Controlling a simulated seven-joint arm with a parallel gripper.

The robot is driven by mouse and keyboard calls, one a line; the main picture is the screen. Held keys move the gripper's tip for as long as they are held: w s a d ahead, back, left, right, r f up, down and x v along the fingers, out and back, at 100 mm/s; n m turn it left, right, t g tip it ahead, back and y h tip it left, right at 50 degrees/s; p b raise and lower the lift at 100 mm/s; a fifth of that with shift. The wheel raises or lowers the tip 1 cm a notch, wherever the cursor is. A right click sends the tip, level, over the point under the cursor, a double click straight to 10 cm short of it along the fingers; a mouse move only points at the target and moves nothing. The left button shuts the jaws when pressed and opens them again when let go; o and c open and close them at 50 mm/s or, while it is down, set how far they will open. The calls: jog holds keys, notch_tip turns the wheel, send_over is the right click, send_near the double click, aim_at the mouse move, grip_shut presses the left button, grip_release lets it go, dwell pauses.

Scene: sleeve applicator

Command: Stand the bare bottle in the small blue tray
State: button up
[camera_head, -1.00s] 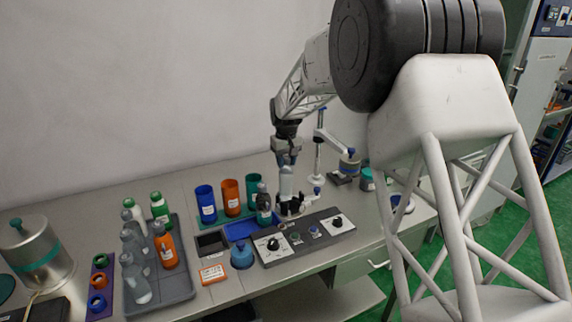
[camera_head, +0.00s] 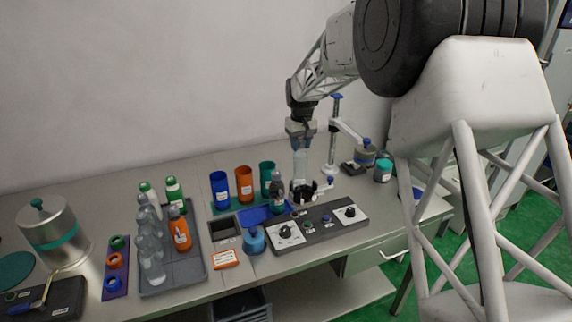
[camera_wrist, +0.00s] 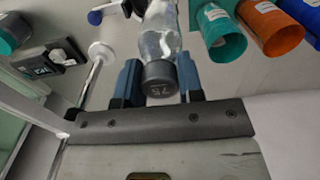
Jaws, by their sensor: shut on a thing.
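My gripper (camera_head: 300,140) is shut on a clear bottle (camera_head: 300,165) and holds it upright. In the wrist view, my blue fingers (camera_wrist: 158,85) stand either side of its dark cap marked 75, and its clear body (camera_wrist: 160,35) shows no sleeve. The bottle is over or in a small white and black cradle (camera_head: 303,191); I cannot tell whether its base touches. The small blue tray (camera_head: 253,215) lies to the left of the cradle. A dark-capped bottle with a dark sleeve (camera_head: 278,192) stands at the tray's right end and hides part of it.
Blue, orange and teal cups (camera_head: 244,183) stand behind the tray. A control panel (camera_head: 318,228) and a blue round container (camera_head: 254,241) are in front. A black bin (camera_head: 225,230) adjoins on the left. A post with an arm (camera_head: 335,130) rises right of the held bottle.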

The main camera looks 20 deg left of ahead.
jog(key=s+d+r+n, duration=0.2)
jog(key=s+r, duration=0.5)
jog(key=r, duration=0.3)
jog(key=s+a+f+n, duration=0.2)
jog(key=s+a, duration=0.1)
jog(key=s, duration=0.5)
jog(key=s+a+f, duration=0.1)
jog(key=a+f, duration=0.4)
jog(key=a, duration=0.4)
jog(key=shift+s+a+f+n, duration=0.2)
jog(key=shift+a+n, duration=0.1)
jog(key=shift+n, duration=0.1)
jog(key=shift+f, duration=2.6)
jog(key=shift+f, duration=2.5)
